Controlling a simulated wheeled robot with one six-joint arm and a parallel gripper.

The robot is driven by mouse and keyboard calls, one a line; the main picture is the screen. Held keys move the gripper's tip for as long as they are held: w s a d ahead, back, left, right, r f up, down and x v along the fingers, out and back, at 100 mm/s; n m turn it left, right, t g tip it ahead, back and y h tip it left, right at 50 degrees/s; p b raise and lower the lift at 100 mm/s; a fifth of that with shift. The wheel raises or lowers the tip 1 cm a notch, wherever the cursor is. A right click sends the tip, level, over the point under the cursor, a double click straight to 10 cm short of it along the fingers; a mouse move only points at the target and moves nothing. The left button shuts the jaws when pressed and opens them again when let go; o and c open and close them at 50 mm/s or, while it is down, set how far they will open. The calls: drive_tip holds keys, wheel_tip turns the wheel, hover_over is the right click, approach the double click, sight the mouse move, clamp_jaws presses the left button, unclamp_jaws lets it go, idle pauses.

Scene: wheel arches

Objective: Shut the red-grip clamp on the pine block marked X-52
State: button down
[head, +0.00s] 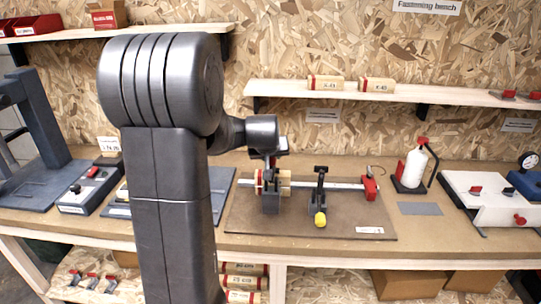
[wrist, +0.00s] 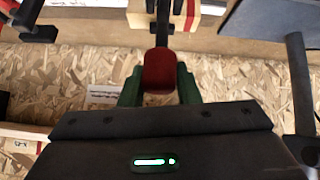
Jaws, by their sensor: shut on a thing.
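In the wrist view, my gripper (wrist: 160,85) has its green fingers on either side of a red grip (wrist: 160,72) and is shut on it. The grip sits on the dark arm of the red-grip clamp (wrist: 163,25). A pale pine block (wrist: 139,14) with a red band shows at the top, beyond the clamp arm. In the head view, the pine block (head: 284,183) lies at the clamp (head: 271,204) on the brown board, below my gripper's wrist. No mark on the block is readable. Whether the clamp pad touches the block is hidden.
A similar clamp with a yellow grip (head: 320,219) stands just right on the board (head: 345,222). A metal bar with a red end (head: 370,186) runs behind. A white bottle (head: 413,168) stands further right. A shelf (head: 420,95) with two blocks hangs above.

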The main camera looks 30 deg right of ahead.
drive_tip(key=c, duration=1.3)
unclamp_jaws()
drive_tip(key=shift+s+a+f, duration=0.1)
drive_tip(key=shift+s+f, duration=0.15)
drive_tip(key=shift+f, duration=0.15)
drive_tip(key=shift+o, duration=1.1)
drive_tip(key=shift+r, duration=0.2)
drive_tip(key=b+v, duration=0.2)
drive_tip(key=v, duration=1.1)
drive_tip(key=shift+r, duration=0.35)
drive_tip(key=shift+s+a, duration=0.1)
drive_tip(key=p+x, duration=0.2)
drive_tip(key=x, duration=1.1)
drive_tip(key=shift+w+d+f, duration=0.2)
drive_tip(key=shift+f, duration=0.05)
